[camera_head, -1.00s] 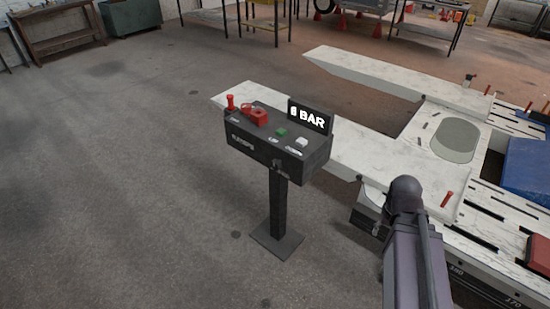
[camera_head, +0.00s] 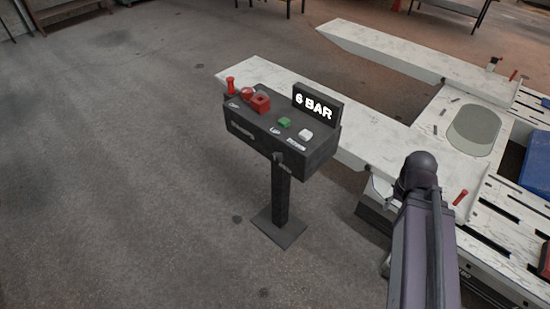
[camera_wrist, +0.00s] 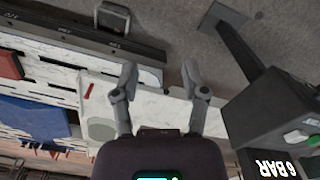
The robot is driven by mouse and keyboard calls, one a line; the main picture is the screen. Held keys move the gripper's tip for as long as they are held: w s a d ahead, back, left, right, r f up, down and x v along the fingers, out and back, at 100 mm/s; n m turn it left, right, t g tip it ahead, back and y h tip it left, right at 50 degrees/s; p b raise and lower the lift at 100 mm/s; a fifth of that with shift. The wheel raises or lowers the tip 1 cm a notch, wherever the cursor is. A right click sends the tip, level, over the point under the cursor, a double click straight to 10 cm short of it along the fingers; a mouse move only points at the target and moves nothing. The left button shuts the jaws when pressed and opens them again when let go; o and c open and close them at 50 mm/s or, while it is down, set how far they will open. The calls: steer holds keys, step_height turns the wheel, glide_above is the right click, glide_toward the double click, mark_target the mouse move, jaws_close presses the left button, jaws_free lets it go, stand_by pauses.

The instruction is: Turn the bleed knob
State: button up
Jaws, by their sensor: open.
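A dark control box (camera_head: 275,135) stands on a post, with a lit display (camera_head: 314,107) reading "6 BAR". Its top carries a red lever (camera_head: 230,85), a red block-like control (camera_head: 261,103), a green button (camera_head: 284,122) and a white button (camera_head: 305,134). A small dark knob-like part (camera_head: 278,158) sits on its front edge; I cannot tell for sure that it is the bleed knob. In the wrist view, my gripper (camera_wrist: 160,74) is open and empty, apart from the box (camera_wrist: 270,108), which is at the right. The gripper is outside the head view.
The box's post (camera_head: 282,200) stands on a square base plate (camera_head: 279,232). Behind and right is a large pale frame bench (camera_head: 385,135) with long arms, slots and a blue panel (camera_head: 537,170). The grey floor (camera_head: 120,200) left of the box is clear.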

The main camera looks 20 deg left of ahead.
steer(key=shift+d, duration=0.3)
steer(key=o, duration=0.5)
steer(key=shift+d, duration=0.1)
steer(key=shift+o, duration=0.5)
steer(key=shift+w+a+f+b, duration=0.25)
steer(key=shift+f+b, duration=0.05)
steer(key=w+a+f+m+t+h+b, duration=0.1)
steer(key=w+a+f+t+h+b, duration=0.2)
steer(key=a, duration=0.5)
steer(key=w+a+f+m+h+b, duration=0.1)
steer(key=w+a+b, duration=0.25)
steer(key=a, duration=0.35)
steer(key=w+a+f+t+h+b, duration=0.2)
steer(key=w+a+f+b, duration=0.15)
steer(key=a, duration=0.45)
steer(key=s+a+t+b, duration=0.2)
steer(key=a+t+b, duration=0.1)
steer(key=a, duration=1)
steer(key=s+a+r+m+t+b, duration=0.1)
steer(key=a+t+b, duration=0.3)
steer(key=a, duration=0.9)
steer(key=shift+s+m+b, duration=0.3)
steer(key=shift+s+b, duration=0.25)
steer(key=shift+s, duration=0.25)
